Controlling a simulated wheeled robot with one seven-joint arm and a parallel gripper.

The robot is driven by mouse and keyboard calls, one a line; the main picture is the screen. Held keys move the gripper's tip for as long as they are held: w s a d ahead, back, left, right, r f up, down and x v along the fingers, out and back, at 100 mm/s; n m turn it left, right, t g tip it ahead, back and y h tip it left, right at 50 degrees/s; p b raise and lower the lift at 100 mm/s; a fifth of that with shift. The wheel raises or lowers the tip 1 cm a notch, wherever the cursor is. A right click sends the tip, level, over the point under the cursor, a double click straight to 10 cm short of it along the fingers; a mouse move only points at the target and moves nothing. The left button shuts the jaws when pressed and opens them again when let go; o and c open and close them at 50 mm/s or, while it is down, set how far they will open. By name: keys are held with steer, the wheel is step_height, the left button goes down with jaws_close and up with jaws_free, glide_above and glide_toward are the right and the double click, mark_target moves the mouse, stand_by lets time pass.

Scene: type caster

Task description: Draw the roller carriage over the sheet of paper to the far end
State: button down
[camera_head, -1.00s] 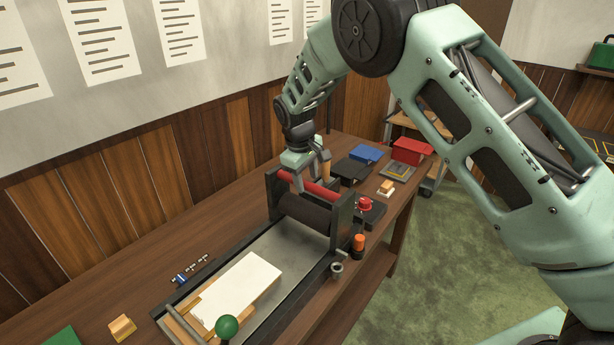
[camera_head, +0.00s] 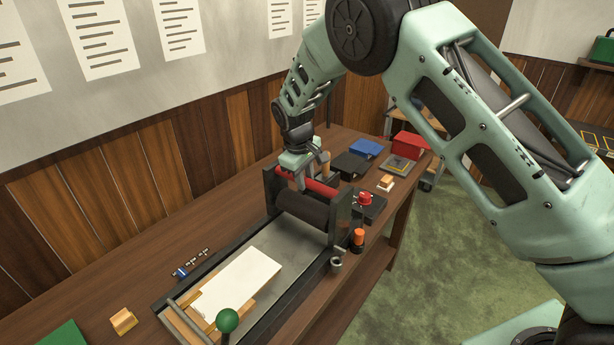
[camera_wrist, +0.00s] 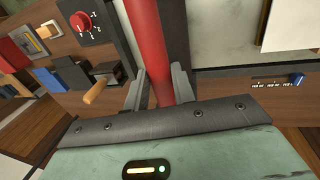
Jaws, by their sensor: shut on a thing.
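The roller carriage has a dark roller (camera_head: 303,208) between black side plates and a red handle bar (camera_head: 321,187) across its top. It stands at the far part of the press bed (camera_head: 292,245). My gripper (camera_head: 309,183) is shut on the red bar from above. In the wrist view the two fingers (camera_wrist: 158,92) lie on either side of the red bar (camera_wrist: 147,45). The white sheet of paper (camera_head: 237,284) lies flat on the near part of the bed, apart from the roller.
A green ball knob (camera_head: 227,320) stands at the near end of the bed. A red knob (camera_head: 365,198) and an orange-capped bottle (camera_head: 358,238) are right of the carriage. Blue (camera_head: 366,149) and red (camera_head: 410,145) boxes stand at the table's far end. The table left of the bed is mostly clear.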

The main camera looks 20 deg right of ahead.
steer(key=s+a+b, duration=0.1)
steer(key=s+a, duration=0.7)
steer(key=a, duration=0.3)
steer(key=s+a+b, duration=0.1)
steer(key=s+a, duration=0.7)
steer(key=a, duration=0.3)
steer(key=shift+s+a, duration=0.15)
steer(key=shift+a, duration=0.05)
steer(key=c, duration=1.2)
jaws_free()
steer(key=shift+s+a, duration=0.1)
steer(key=shift+a, duration=0.05)
steer(key=shift+o, duration=0.2)
step_height(320, 180, up, 17)
steer(key=s+a+b, duration=0.1)
steer(key=a+b, duration=0.1)
steer(key=b, duration=0.2)
steer(key=shift+s+a, duration=0.25)
steer(key=shift+s, duration=0.15)
